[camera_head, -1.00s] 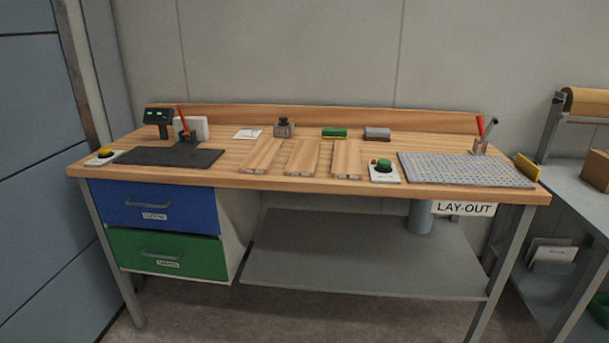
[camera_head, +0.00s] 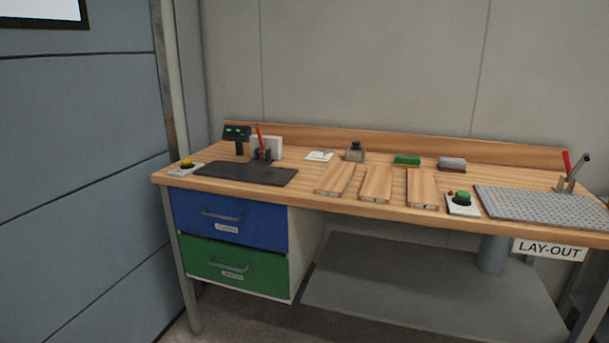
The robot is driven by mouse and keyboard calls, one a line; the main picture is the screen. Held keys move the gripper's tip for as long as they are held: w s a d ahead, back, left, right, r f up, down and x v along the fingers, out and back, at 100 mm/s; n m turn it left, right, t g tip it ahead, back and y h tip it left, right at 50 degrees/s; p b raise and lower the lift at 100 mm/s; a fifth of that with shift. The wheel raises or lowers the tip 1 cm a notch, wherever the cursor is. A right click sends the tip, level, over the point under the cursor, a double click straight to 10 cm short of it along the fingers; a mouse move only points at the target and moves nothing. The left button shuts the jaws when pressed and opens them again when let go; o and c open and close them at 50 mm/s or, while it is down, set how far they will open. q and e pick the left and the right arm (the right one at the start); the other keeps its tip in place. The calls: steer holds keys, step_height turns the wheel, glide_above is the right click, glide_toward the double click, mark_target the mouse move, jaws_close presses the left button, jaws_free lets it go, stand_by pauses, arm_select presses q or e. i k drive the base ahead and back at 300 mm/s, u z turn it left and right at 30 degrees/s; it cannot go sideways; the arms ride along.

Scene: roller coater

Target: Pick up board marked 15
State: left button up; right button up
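Three wooden boards lie side by side on the bench top: a left board (camera_head: 335,179), a middle board (camera_head: 377,184) and a right board (camera_head: 422,188). Their near ends face me at the front edge of the bench. Any numbers on them are too small to read, so I cannot tell which is marked 15. Neither of my grippers is in view.
The wooden bench (camera_head: 460,215) has a black mat (camera_head: 245,173) at left and a grey perforated plate (camera_head: 540,205) at right. A green-button box (camera_head: 463,203) stands beside the right board. A blue drawer (camera_head: 230,220) and green drawer (camera_head: 235,266) are shut below.

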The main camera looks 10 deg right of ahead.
mark_target(376, 187)
steer(key=u, duration=0.35)
steer(key=i, duration=0.95)
steer(key=z, duration=0.1)
